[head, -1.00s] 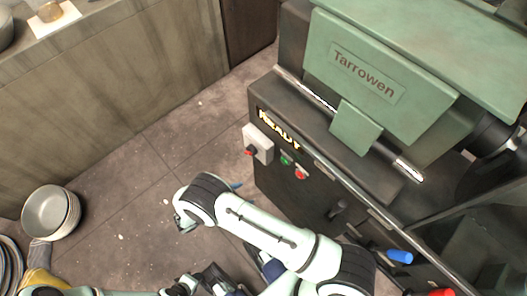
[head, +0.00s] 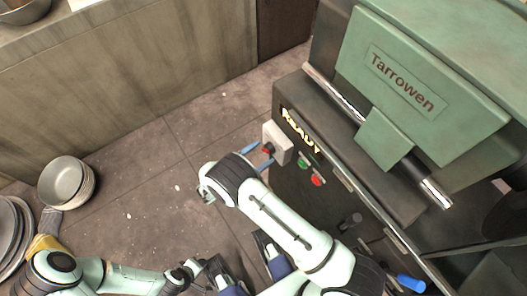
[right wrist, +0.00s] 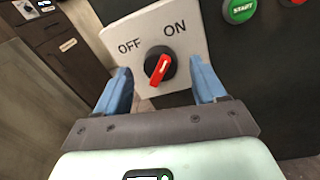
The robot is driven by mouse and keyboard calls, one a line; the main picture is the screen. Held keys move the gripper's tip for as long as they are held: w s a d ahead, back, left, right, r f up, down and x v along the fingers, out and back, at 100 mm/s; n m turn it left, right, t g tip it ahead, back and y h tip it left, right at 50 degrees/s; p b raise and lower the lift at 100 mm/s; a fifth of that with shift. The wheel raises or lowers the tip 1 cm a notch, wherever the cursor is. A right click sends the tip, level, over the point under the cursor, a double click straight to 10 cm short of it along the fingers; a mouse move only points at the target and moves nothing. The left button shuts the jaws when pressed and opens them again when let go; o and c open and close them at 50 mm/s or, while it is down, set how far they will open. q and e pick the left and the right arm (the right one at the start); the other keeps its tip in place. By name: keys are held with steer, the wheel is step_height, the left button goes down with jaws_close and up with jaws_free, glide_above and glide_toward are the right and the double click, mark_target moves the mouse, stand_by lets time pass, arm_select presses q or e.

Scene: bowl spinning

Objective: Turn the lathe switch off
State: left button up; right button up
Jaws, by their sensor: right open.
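The lathe switch is a grey-white box (head: 279,140) on the dark front of the lathe, with a red-handled knob (head: 267,149). In the right wrist view its face (right wrist: 197,45) reads OFF at left and ON at right. The upper end of the red handle (right wrist: 160,70) leans toward ON. My right gripper (head: 267,156) is close in front of the switch. In the right wrist view its blue fingers (right wrist: 160,72) are open, one to each side of the knob, with gaps. My left arm lies at the bottom left of the head view; its gripper's opening is unclear.
The green lathe cover (head: 430,75) marked Tarrowen is at upper right. A green START button (head: 303,164) and a red button (head: 317,180) sit just right of the switch. Bowls (head: 65,183) and plates (head: 14,235) are at left. The floor between is clear.

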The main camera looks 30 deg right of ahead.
steer(key=shift+w+d, duration=0.15)
steer(key=shift+d, duration=0.7)
steer(key=c, duration=1.1)
steer(key=shift+o, duration=0.2)
